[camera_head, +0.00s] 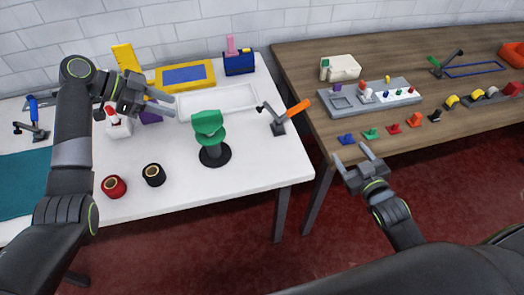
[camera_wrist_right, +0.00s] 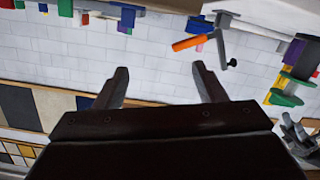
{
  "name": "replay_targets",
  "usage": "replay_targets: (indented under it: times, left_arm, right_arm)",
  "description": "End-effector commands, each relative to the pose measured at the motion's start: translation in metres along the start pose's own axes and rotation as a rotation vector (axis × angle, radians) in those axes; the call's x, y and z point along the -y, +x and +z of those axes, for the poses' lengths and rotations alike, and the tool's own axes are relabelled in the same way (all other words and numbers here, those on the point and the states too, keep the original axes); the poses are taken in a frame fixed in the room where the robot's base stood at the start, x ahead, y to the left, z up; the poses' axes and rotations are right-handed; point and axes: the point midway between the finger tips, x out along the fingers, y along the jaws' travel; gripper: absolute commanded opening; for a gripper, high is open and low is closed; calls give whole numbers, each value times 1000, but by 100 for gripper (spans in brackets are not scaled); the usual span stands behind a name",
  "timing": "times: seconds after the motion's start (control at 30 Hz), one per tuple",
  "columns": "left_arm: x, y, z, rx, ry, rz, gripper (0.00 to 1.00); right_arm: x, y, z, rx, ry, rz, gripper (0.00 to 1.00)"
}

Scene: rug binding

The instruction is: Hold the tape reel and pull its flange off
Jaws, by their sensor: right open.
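A green piece with two stacked disc-like parts (camera_head: 208,128) stands on a round black base (camera_head: 215,155) on the white table; I cannot tell surely whether it is the tape reel. A red roll (camera_head: 113,188) and a black roll (camera_head: 153,175) with pale cores lie at the front left of the table. My left gripper (camera_head: 168,105) is open and empty above the table, left of the green piece. My right gripper (camera_head: 353,158) is open and empty, off the table's right edge; its two fingers also show in the right wrist view (camera_wrist_right: 160,85).
A toggle clamp with an orange handle (camera_head: 298,108) stands at the white table's right edge. A white tray (camera_head: 240,92) lies behind the green piece. A wooden table (camera_head: 300,62) with a grey fixture board (camera_head: 345,108) and coloured clips stands at right. The white table's front right is clear.

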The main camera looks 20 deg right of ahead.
Motion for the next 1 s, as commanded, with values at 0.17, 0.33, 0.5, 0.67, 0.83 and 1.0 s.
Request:
replay_targets:
  times: [0.17, 0.33, 0.5, 0.67, 0.83, 1.0]
  left_arm:
    - [0, 0, 0, 0, 0, 0, 36]
    - [0, 0, 0, 0, 0, 0, 36]
    - [0, 0, 0, 0, 0, 0, 36]
    - [0, 0, 0, 0, 0, 0, 36]
    - [0, 0, 0, 0, 0, 0, 36]
    - [0, 0, 0, 0, 0, 0, 36]
  right_arm:
    - [10, 12, -40, -168, 32, 4, 64]
    - [28, 18, -75, -310, 55, -46, 64]
    - [53, 21, -105, -421, 69, -139, 64]
    - [82, 23, -126, -484, 76, -256, 64]
    - [116, 25, -139, -500, 76, -397, 64]
    - [150, 28, -143, -457, 73, -539, 64]
